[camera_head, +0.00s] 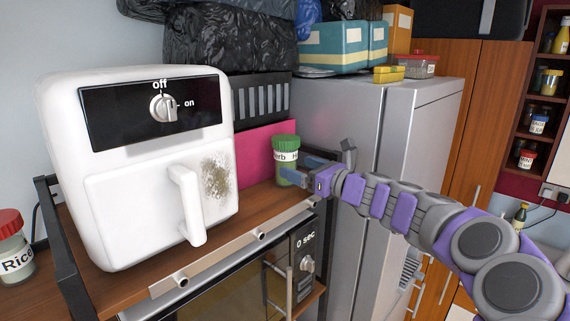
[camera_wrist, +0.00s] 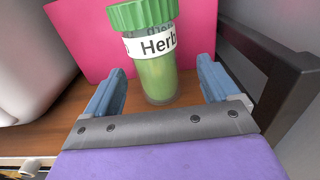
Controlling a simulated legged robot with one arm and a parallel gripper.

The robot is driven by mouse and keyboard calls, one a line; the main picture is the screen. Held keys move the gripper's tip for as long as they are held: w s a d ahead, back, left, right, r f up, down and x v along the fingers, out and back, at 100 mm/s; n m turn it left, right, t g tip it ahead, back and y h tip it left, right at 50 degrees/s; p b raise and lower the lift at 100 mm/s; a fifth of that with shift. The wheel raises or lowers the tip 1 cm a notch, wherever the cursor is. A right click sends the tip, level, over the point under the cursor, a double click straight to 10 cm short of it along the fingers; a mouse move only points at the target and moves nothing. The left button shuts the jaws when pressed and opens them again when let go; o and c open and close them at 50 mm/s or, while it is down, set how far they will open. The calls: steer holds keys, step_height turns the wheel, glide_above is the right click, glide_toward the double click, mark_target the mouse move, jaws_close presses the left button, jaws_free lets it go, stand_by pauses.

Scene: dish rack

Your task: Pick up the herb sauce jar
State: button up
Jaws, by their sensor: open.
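The herb sauce jar (camera_head: 286,160) has a green ribbed lid, a white label reading "Herb" and green contents. It stands upright on the wooden shelf beside the white air fryer. In the wrist view the jar (camera_wrist: 154,55) is ahead of my gripper, slightly left of the middle between the two blue fingers. My gripper (camera_head: 297,172) reaches in from the right, and it also shows in the wrist view (camera_wrist: 162,82). The fingers are spread wide, one on each side of the jar's lower part, with visible gaps to the glass.
The white air fryer (camera_head: 140,160) stands left of the jar. A pink panel (camera_head: 255,150) is behind it. A dark rack post (camera_wrist: 290,95) is close on the right in the wrist view. The grey fridge (camera_head: 345,115) stands right, and a rice jar (camera_head: 14,255) is far left.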

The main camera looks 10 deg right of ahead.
mark_target(281, 162)
steer(key=shift+x, duration=1.05)
steer(key=shift+w+a, duration=0.3)
steer(key=shift+a, duration=0.05)
steer(key=x, duration=0.4)
steer(key=shift+w+a+f+p, duration=0.1)
steer(key=shift+a+p, duration=0.1)
steer(key=shift+p, duration=0.1)
steer(key=shift+s, duration=0.2)
steer(key=shift+c, duration=0.6)
steer(key=shift+w+d, duration=0.1)
steer(key=c, duration=1.2)
